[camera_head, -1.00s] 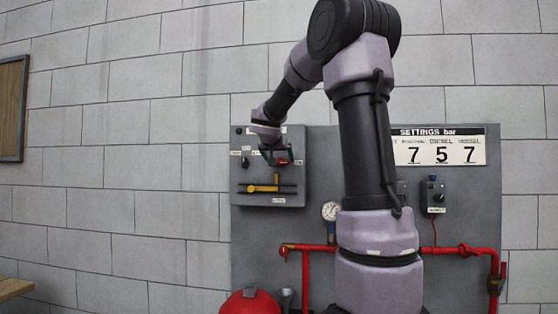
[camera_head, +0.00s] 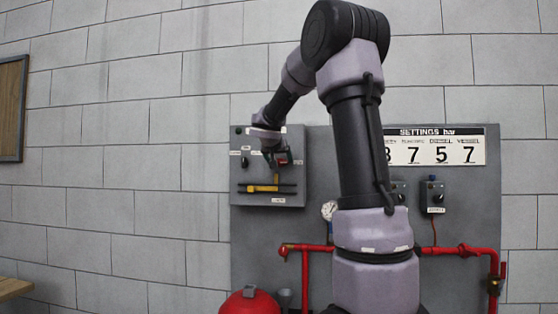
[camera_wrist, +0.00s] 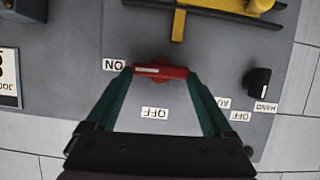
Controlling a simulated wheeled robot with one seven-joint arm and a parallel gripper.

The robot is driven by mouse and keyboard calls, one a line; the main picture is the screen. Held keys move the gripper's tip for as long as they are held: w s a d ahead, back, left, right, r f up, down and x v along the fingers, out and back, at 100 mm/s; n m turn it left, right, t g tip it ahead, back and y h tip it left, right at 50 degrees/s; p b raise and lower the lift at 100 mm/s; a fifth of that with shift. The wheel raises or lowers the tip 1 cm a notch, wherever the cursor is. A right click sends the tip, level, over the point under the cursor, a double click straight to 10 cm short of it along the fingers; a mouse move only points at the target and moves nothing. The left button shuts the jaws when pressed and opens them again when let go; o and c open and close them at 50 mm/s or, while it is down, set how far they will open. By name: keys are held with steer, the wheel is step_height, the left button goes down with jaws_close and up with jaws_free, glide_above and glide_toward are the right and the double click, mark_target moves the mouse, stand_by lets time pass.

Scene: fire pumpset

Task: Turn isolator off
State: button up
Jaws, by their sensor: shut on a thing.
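The isolator is a red rotary handle (camera_wrist: 160,72) on a grey control panel (camera_head: 240,196). In the wrist view, which shows the panel upside down, the handle lies sideways. Its white mark is on the left half, pointing at the ON label (camera_wrist: 114,65). The OFF label (camera_wrist: 155,113) is below the handle. My gripper (camera_wrist: 160,76) is shut on the handle, with one dark green finger at each end of it. In the head view my gripper (camera_head: 275,158) is at the panel and hides most of the handle.
A yellow lever (camera_head: 264,188) is on the panel below my gripper. A black selector knob (camera_wrist: 259,81) with HAND and OFF labels is at the right in the wrist view. Red pipes (camera_head: 460,249) and a red dome (camera_head: 249,302) are lower down.

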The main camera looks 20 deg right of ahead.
steer(key=shift+w+a+f+n+g+h, duration=0.25)
steer(key=shift+n+h, duration=0.95)
steer(key=shift+n, duration=0.95)
steer(key=shift+a+f+n+g+h, duration=0.25)
steer(key=shift+n+h, duration=0.95)
steer(key=shift+n, duration=1)
steer(key=shift+w+a+f+n+g+h, duration=0.15)
steer(key=shift+f+n+g+h, duration=0.2)
steer(key=shift+n+h, duration=1.35)
steer(key=shift+n+y, duration=0.5)
steer(key=shift+n, duration=0.15)
steer(key=shift+t, duration=0.25)
steer(key=o, duration=1.1)
steer(key=v, duration=1)
steer(key=shift+s+a, duration=0.25)
steer(key=shift+a, duration=0.1)
